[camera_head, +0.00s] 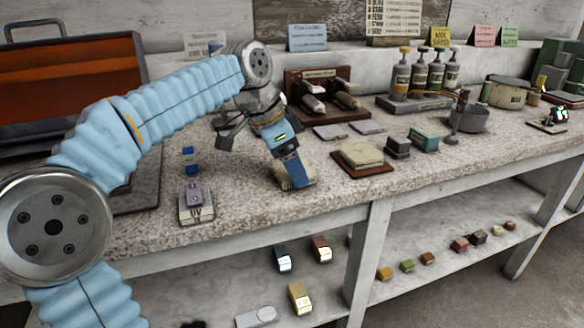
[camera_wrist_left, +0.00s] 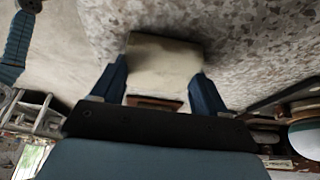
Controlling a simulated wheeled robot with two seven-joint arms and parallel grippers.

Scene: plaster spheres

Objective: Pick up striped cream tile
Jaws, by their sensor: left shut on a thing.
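My left gripper (camera_head: 293,172) reaches down to the worktop near its front edge. It is shut on a cream tile (camera_head: 284,180), which shows partly behind and below the fingers. In the left wrist view the cream tile (camera_wrist_left: 163,58) sits between the two blue fingers of the left gripper (camera_wrist_left: 165,78), with the speckled worktop behind it. I cannot make out stripes on it. I cannot tell whether it still touches the worktop. My right gripper is not in view.
A brown board with a cream slab (camera_head: 361,153) lies right of the gripper. Small boxes (camera_head: 398,146) stand beyond it. A purple-topped block (camera_head: 194,197) and a blue-white block (camera_head: 189,159) stand left. A wooden roller rack (camera_head: 325,95) stands behind. The worktop's front edge is close.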

